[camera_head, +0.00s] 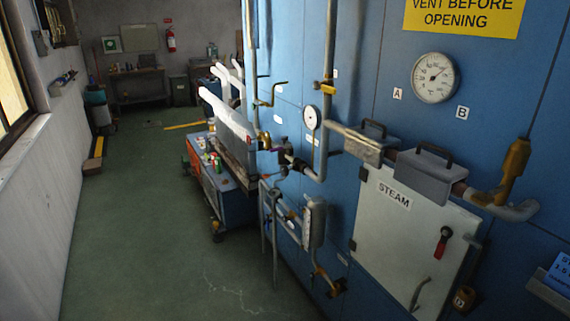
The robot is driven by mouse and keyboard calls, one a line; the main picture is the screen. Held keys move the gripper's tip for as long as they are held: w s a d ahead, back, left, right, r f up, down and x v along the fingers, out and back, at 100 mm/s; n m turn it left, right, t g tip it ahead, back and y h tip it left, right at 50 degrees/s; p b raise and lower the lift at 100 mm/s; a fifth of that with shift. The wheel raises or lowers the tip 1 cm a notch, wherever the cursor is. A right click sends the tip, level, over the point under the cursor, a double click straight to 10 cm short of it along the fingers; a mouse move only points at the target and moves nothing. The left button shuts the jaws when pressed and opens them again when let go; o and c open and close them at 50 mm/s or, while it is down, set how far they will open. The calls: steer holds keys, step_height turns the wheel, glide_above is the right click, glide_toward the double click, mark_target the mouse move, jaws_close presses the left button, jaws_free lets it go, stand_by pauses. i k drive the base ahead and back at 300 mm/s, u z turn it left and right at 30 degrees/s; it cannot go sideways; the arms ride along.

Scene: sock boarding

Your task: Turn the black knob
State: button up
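No black knob can be made out for certain. A small dark fitting (338,287) sits at the end of a brass-coloured pipe low on the blue machine wall (385,65). More dark fittings (287,159) sit on the pipework at mid-height, too small to tell apart. A red handle (441,245) is on the pale panel (390,230) marked STEAM. My gripper is not in view.
A round gauge (434,77) is high on the blue wall. Pipes and grey covers (430,176) stick out from it. White leg-shaped forms (228,115) and a blue cart (222,190) stand further back. The green floor (150,230) at left is mostly clear.

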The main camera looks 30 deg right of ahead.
mark_target(284, 170)
steer(key=u, duration=0.05)
steer(key=i, duration=1.35)
